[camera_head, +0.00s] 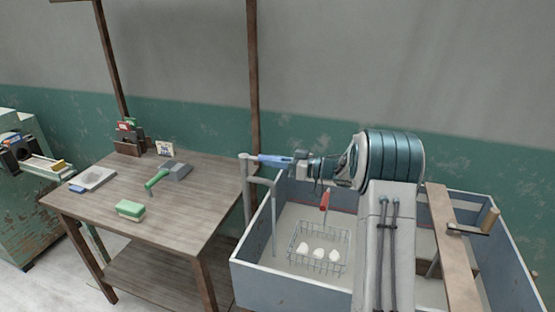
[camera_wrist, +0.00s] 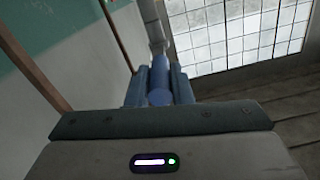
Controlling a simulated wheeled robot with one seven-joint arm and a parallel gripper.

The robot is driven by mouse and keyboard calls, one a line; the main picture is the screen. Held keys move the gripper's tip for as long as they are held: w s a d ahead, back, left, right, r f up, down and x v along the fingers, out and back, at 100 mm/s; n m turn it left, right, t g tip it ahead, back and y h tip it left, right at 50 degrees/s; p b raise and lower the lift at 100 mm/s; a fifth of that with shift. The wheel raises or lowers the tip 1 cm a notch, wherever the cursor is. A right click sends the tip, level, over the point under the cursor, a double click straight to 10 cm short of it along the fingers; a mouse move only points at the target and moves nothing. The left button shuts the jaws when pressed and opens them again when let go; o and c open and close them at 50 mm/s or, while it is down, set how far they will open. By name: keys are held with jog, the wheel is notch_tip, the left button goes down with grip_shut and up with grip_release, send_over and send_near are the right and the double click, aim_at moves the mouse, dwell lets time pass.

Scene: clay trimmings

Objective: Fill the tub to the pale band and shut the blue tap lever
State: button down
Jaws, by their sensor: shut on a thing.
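My gripper (camera_head: 292,160) is shut on the blue tap lever (camera_head: 270,159) at the top of the grey standpipe (camera_head: 247,190). In the wrist view the lever (camera_wrist: 160,68) lies between the two blue fingers of my gripper (camera_wrist: 160,92). In the head view the lever points to the right, roughly level. A bent spout (camera_head: 273,215) reaches down over the left side of the grey-blue tub (camera_head: 262,284). I cannot make out a water level or a pale band; my arm hides part of the tub.
A wire basket (camera_head: 340,240) with white lumps sits in the tub, and a red-handled thing (camera_head: 324,201) is above it. A plank (camera_head: 452,250) crosses the tub's right part. The wooden table (camera_head: 200,205) on the left holds a green sponge (camera_head: 130,209) and tools.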

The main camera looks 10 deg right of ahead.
jog(key=shift+w+r, duration=0.1)
jog(key=shift+r, duration=0.1)
jog(key=c, duration=1.7)
grip_release()
jog(key=o, duration=0.4)
jog(key=shift+w+a+f, duration=0.1)
jog(key=b+v, duration=0.2)
jog(key=v, duration=1.2)
